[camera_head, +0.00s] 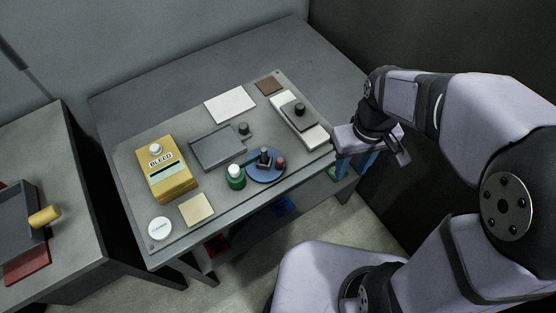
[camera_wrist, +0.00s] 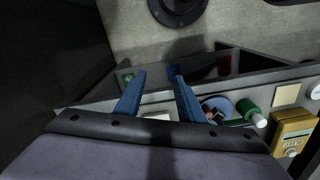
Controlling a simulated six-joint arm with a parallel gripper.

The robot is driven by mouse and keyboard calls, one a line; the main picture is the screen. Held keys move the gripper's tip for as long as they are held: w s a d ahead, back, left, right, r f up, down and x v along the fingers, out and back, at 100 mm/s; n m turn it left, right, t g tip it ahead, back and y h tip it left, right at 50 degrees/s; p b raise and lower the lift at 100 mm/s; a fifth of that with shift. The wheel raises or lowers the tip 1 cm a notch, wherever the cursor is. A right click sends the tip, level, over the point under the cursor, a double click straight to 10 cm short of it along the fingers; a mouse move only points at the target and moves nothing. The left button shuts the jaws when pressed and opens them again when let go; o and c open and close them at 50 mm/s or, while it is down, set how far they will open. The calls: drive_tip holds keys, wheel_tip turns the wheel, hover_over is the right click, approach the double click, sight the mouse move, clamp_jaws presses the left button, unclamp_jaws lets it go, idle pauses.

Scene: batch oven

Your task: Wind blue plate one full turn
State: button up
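The blue plate (camera_head: 262,177) is a round disc lying flat near the front edge of the grey board, right of centre. A dark upright knob (camera_head: 265,156) and a small reddish knob (camera_head: 281,162) stand on it. In the wrist view the blue plate (camera_wrist: 218,106) is right of the fingers, partly covered by the things on it. My gripper (camera_wrist: 157,75) has two blue fingers spread apart with nothing between them. In the head view my gripper (camera_head: 356,168) hangs off the board's right front edge, apart from the plate; its fingertips are partly hidden.
A yellow BLEED box (camera_head: 166,176), a grey tray (camera_head: 216,148) and a white block with a dark slider (camera_head: 300,121) sit on the board. Bins show under the front edge.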

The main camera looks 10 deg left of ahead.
drive_tip(key=w+a+n+b, duration=0.25)
drive_tip(key=a+n, duration=0.25)
drive_tip(key=a, duration=0.3)
drive_tip(key=n+b, duration=0.2)
drive_tip(key=n, duration=0.3)
hover_over(280, 160)
drive_tip(key=shift+f, duration=0.1)
drive_tip(key=shift+f+p, duration=0.45)
drive_tip(key=shift+f, duration=3.2)
clamp_jaws()
